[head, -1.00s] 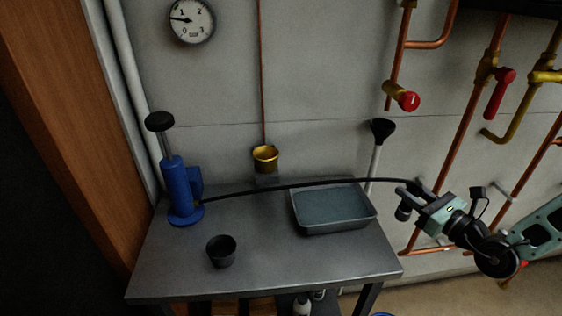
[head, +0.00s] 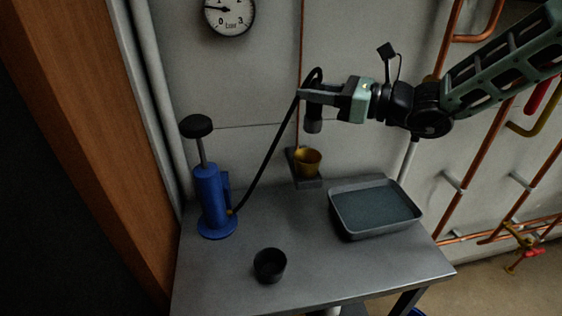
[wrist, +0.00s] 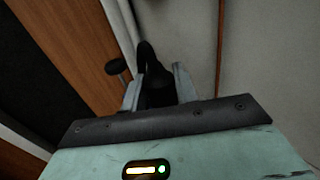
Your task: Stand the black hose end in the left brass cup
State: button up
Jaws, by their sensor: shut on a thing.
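The black hose (head: 266,155) runs from the blue pump up to my gripper and loops over at the top. My gripper (head: 312,95) is shut on the hose near its end. The dark hose end (head: 313,124) hangs below the fingers, pointing down, apart from everything below. One brass cup (head: 308,163) shows, on a small grey wall bracket (head: 307,183) just below the hose end in the picture; nothing shows standing in it. In the wrist view the black hose (wrist: 158,88) is between the fingers; the cup is not seen there.
The blue hand pump (head: 210,200) stands at the table's left. A dark cup (head: 269,266) and a grey tray (head: 340,226) are on the metal table (head: 330,268). A copper pipe (head: 301,45) runs down the wall above the cup. A gauge (head: 229,14) hangs higher.

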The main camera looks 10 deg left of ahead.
aim_at(309, 113)
jog(key=f, duration=0.4)
jog(key=shift+w+a+f, duration=0.1)
jog(key=shift+a+f, duration=0.3)
jog(key=shift+f+p, duration=0.55)
jog(key=shift+f, duration=2)
jog(key=shift+f, duration=0.1)
jog(key=shift+f+b, duration=0.25)
jog(key=shift+b, duration=0.05)
jog(key=o, duration=1)
jog(key=shift+o, duration=0.2)
jog(key=shift+r, duration=0.1)
